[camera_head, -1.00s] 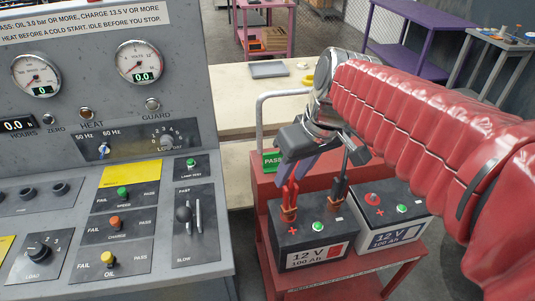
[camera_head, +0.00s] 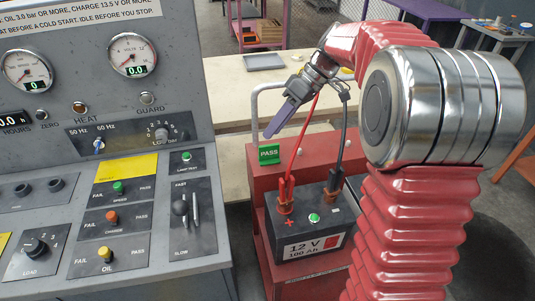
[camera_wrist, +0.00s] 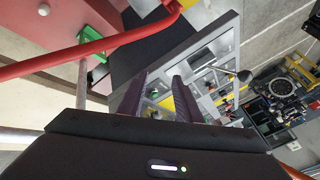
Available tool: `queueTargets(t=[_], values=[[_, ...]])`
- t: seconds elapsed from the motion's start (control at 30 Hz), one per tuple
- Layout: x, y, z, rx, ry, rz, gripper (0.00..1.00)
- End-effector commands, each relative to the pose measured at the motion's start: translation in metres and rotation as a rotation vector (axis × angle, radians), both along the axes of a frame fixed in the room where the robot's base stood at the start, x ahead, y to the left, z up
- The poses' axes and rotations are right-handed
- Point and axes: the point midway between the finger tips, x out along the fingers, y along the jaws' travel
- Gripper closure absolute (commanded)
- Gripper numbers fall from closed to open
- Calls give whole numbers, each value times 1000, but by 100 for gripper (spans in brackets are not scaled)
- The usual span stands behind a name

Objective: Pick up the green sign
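The small green sign (camera_head: 269,154), marked PASS, stands upright on the red cart (camera_head: 290,150), at its back left corner beside a grey handle. In the wrist view the green sign (camera_wrist: 93,40) is at the upper left, off to the side of the fingers. My gripper (camera_head: 270,131) is above the sign in the head view, its purple fingers slanting down to the left. In the wrist view my gripper (camera_wrist: 160,82) has a gap between its two fingers and nothing in it.
A 12 V battery (camera_head: 308,238) sits on the cart with red and black cables on it. The red cable (camera_wrist: 85,48) crosses the wrist view close by. The grey control console (camera_head: 150,200) stands at the left. A pale bench (camera_head: 230,115) is behind the cart.

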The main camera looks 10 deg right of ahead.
Motion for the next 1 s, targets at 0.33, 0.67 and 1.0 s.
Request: queueTargets(t=[0.33, 0.67, 1.0], values=[[53, -22, -33, 159, -77, 160, 69], [94, -46, -70, 316, -202, 297, 69], [123, -77, -116, 471, -379, 417, 69]])
